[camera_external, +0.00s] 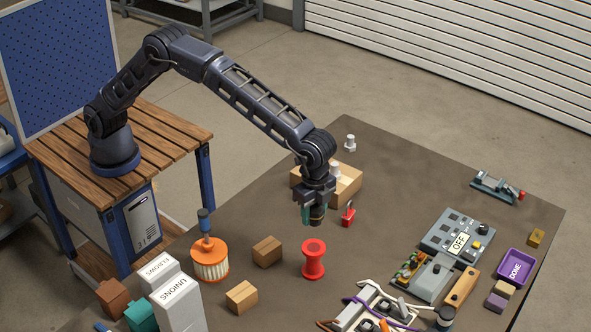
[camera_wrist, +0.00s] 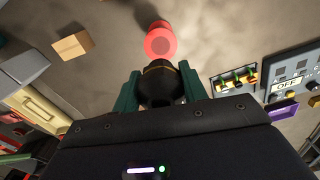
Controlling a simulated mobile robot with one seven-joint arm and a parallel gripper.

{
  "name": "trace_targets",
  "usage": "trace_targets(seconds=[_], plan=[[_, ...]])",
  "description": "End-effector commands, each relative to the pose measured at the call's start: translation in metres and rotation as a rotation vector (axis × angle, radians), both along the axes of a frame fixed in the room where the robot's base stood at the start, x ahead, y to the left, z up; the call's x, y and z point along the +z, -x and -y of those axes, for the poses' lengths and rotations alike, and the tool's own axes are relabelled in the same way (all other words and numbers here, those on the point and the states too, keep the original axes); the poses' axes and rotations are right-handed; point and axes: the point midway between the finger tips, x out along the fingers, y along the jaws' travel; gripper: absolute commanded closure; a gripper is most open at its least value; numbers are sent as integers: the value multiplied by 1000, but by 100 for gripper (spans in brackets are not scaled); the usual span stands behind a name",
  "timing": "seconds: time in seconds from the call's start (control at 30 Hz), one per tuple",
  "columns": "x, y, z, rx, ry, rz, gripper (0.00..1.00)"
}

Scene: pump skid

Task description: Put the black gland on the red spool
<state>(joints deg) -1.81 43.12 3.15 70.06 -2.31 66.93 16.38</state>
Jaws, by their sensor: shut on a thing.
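The red spool (camera_external: 313,260) stands upright on the brown table, near the middle of the external view. It also shows in the wrist view (camera_wrist: 160,41), just beyond my fingertips, with a hole in its top. My gripper (camera_external: 316,216) hangs above the table, with its fingers shut on the black gland (camera_wrist: 160,82). The gland sits between the two green fingers and has a thin gold-coloured band. In the external view the gland (camera_external: 317,216) is small and partly covered by the fingers. It is apart from the spool, above and behind it.
Cardboard boxes (camera_external: 267,251) stand left of the spool, and an orange filter (camera_external: 210,259) stands further left. A small red padlock-like thing (camera_external: 348,214) is right of my gripper. A grey control panel (camera_external: 457,239) and a purple tray (camera_external: 516,267) lie at the right.

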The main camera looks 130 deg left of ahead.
Motion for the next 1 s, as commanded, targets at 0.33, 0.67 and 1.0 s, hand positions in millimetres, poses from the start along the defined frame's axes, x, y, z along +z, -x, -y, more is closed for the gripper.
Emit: trace_targets(seconds=[0.33,0.67,1.0], plan=[[-47,0,0,0,0,1,81],[-80,0,0,1,1,-1,81],[-91,0,0,1,0,2,81]])
